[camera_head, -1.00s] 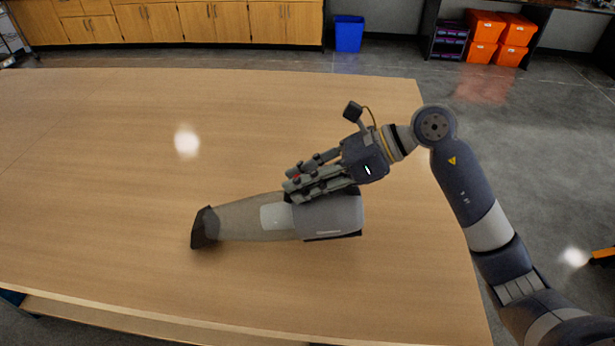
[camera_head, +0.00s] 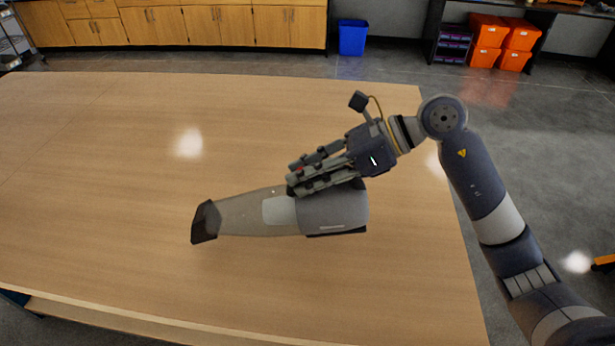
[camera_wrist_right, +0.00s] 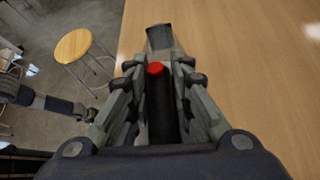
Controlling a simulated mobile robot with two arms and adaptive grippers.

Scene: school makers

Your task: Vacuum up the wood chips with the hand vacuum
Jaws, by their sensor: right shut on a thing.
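The hand vacuum (camera_head: 335,211) is grey with a translucent front and a dark nozzle pointing left. In the head view it is over the middle of the table, close to the top. My right gripper (camera_head: 296,183) is shut on its handle from above. In the right wrist view the dark handle with a red button (camera_wrist_right: 155,69) lies between the fingers, and the nozzle (camera_wrist_right: 159,37) shows beyond. I cannot make out wood chips on the table. My left gripper (camera_wrist_right: 88,113) seems to show small at the left of the right wrist view; its jaws are unclear.
The wooden table (camera_head: 120,220) is bare around the vacuum, with a glare spot on its left part. A round stool (camera_wrist_right: 73,46) stands on the floor beside it. Cabinets, a blue bin (camera_head: 352,38) and orange crates (camera_head: 488,32) are at the back.

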